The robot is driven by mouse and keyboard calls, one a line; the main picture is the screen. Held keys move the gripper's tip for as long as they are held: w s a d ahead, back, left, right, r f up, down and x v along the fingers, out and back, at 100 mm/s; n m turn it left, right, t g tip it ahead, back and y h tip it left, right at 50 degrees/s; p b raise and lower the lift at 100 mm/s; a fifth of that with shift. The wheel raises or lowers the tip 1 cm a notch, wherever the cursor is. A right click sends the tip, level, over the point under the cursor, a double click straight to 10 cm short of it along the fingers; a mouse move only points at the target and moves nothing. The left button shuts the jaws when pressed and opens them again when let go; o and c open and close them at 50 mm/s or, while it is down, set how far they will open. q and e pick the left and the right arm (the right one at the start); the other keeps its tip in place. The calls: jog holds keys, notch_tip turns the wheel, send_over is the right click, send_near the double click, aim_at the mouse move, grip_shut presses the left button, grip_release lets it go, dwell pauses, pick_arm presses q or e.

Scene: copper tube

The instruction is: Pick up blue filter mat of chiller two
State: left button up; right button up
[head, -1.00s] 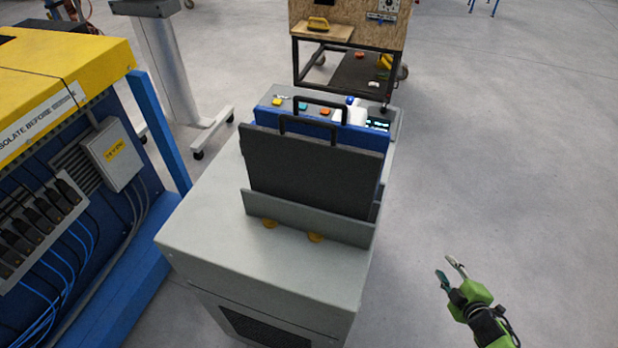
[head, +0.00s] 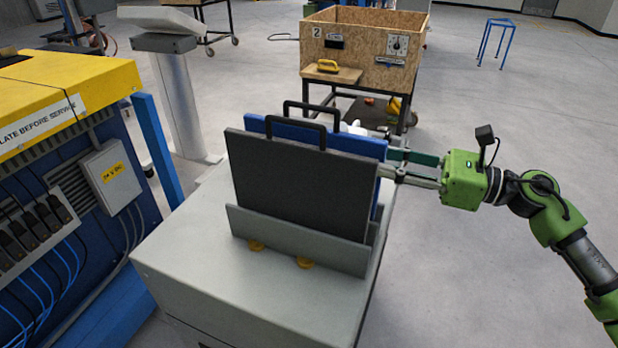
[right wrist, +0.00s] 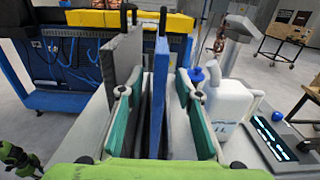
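The blue filter mat (head: 356,142) stands upright in a grey holder (head: 300,242) on a grey cabinet, behind a dark grey mat (head: 300,190). Each mat has a black handle on top. My right gripper (head: 391,165) comes in from the right at the mats' right edge. In the right wrist view the blue mat (right wrist: 160,95) stands edge-on between the two open green fingers (right wrist: 160,110), with gaps on both sides. The dark grey mat (right wrist: 122,62) is by the left finger.
A white jug (right wrist: 228,100) with a blue cap stands close beside the right finger, near a lit display panel (right wrist: 272,137). A wooden crate (head: 365,45) on a cart stands behind. A blue and yellow machine (head: 70,100) is at the left.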

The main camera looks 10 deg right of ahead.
aim_at(339, 148)
jog(key=p+x, duration=0.2)
jog(key=x, duration=0.2)
jog(key=p+x, duration=0.3)
jog(key=x, duration=0.2)
jog(key=shift+r, duration=0.25)
jog(key=shift+w+a+f, duration=0.25)
jog(key=shift+a, duration=0.05)
grip_shut()
